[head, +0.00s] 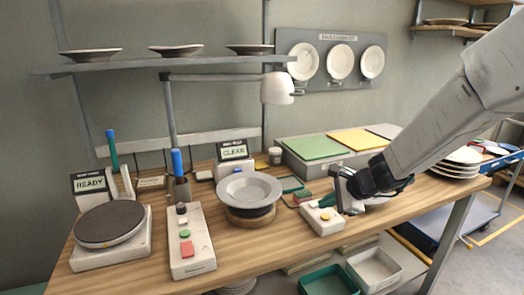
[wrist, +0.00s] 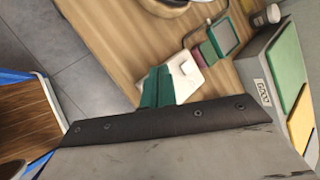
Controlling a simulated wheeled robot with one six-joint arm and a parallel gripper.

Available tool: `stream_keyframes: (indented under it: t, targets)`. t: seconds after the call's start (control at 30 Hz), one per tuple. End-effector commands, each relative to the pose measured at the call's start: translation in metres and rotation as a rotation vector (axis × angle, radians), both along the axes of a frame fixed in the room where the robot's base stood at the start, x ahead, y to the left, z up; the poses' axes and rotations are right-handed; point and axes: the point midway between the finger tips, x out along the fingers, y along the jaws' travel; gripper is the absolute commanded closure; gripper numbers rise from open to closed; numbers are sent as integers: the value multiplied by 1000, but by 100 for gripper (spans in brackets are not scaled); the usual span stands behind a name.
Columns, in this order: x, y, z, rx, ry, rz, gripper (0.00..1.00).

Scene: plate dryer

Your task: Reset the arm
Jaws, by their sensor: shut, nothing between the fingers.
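My gripper (head: 334,199) is at the right part of the wooden table, low over the white box with a yellow button (head: 324,219). It is shut and empty. My arm comes in from the upper right, reaching down and left. In the wrist view the teal fingers of my gripper (wrist: 157,88) show beside a white box (wrist: 184,76). I cannot tell whether the fingers touch the box.
A plate (head: 249,189) sits on a round stand mid-table. A control box with red and green buttons (head: 190,243) and a round-topped device (head: 110,225) stand left. Stacked plates (head: 457,165) are right, near my arm. A lamp (head: 277,88) hangs above.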

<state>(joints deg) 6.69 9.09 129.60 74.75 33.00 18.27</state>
Motion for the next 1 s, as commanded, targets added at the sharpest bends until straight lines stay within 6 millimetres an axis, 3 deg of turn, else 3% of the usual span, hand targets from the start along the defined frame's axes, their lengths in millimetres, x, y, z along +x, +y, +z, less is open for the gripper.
stream_keyframes:
  t: [0.13,0.27,0.4,0.6,0.7,0.8,1.0]
  targets:
    - [-63,21,18,-110,-31,364,100]
    - [-133,27,37,-239,-47,699,100]
    - [-207,14,55,-402,-38,1018,100]
    - [-292,-24,76,-658,14,1334,100]
    - [-319,-42,85,-773,34,1406,100]
    - [-333,-51,93,-859,25,1423,100]
    - [-340,-49,105,-917,-32,1402,100]
